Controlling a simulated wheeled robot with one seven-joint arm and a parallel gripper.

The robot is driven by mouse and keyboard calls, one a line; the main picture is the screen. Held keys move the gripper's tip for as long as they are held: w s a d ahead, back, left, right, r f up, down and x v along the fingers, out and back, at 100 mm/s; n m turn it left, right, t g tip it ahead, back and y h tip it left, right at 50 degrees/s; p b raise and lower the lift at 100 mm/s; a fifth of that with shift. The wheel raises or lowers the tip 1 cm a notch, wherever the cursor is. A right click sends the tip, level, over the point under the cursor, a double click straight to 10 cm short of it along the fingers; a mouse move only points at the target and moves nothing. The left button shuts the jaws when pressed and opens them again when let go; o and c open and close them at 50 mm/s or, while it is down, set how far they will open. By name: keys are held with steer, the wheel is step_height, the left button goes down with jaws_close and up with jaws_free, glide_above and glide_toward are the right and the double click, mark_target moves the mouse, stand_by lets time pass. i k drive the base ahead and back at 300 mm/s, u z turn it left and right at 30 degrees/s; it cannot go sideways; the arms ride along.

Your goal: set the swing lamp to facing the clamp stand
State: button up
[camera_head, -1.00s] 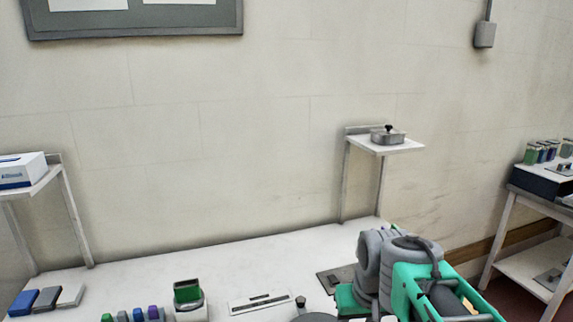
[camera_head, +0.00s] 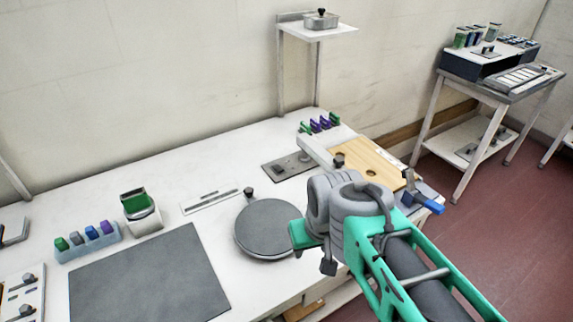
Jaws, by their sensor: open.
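I cannot tell for sure which thing is the swing lamp. A small device with a green face (camera_head: 133,202) on a white base stands at the left of the bench; a round grey disc (camera_head: 262,232) with a dark knob at its back edge lies nearer the middle. No clamp stand is clear; a blue-handled tool like a clamp (camera_head: 424,202) is at the right end by a wooden board (camera_head: 368,165). My gripper (camera_head: 312,248) seems to be at the green and grey arm end, right of the disc, open and touching nothing that I can see; its fingers are hard to make out.
A dark mat (camera_head: 148,275) and a rack of coloured blocks (camera_head: 88,241) lie at the left. A raised shelf (camera_head: 318,31) holds a metal box at the back. A side table (camera_head: 492,92) stands right, past open red floor (camera_head: 480,205). Bare bench lies between mat and disc.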

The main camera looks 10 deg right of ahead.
mark_target(331, 164)
steer(key=u, duration=1.65)
steer(key=k, duration=0.7)
steer(key=z, duration=0.5)
